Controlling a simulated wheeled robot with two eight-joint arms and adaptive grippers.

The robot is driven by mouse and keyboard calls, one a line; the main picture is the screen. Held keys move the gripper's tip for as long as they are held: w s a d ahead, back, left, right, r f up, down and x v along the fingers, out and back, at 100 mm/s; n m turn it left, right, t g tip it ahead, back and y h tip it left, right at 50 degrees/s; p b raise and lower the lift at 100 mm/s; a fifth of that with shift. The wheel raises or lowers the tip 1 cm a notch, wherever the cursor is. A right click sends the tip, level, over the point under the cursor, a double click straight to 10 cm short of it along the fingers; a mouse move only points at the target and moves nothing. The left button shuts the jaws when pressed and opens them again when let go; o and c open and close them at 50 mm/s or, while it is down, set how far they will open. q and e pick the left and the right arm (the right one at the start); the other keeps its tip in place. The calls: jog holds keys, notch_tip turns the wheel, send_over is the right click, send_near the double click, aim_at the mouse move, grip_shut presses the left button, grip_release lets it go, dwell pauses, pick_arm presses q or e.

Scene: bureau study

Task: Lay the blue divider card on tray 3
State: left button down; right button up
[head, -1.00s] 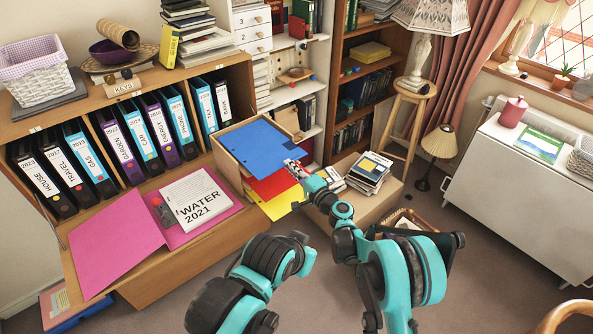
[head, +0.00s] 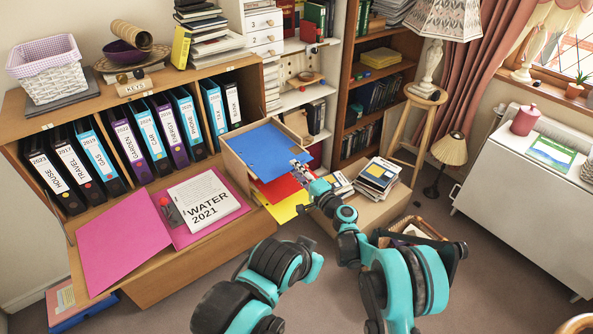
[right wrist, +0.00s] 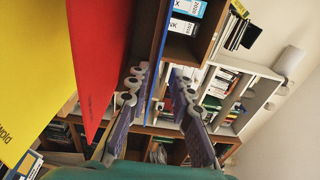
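The blue divider card (head: 268,148) lies flat at the top of a wooden tray stack (head: 236,168), over or in the upper tray; whether it touches the tray floor I cannot tell. My right gripper (head: 300,165) is at the card's right edge. I cannot read any tray number. My left gripper is out of view.
An open pink folder (head: 125,238) with white papers lies left of the stack. Labelled binders (head: 95,155) fill the shelf behind. A box with magazines (head: 378,178) stands to the right.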

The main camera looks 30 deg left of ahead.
jog(key=o, duration=0.5)
jog(key=shift+o, duration=0.2)
jog(key=shift+d, duration=0.1)
jog(key=b+v, duration=0.1)
jog(key=v, duration=0.7)
jog(key=shift+b, duration=0.35)
dwell(0.6)
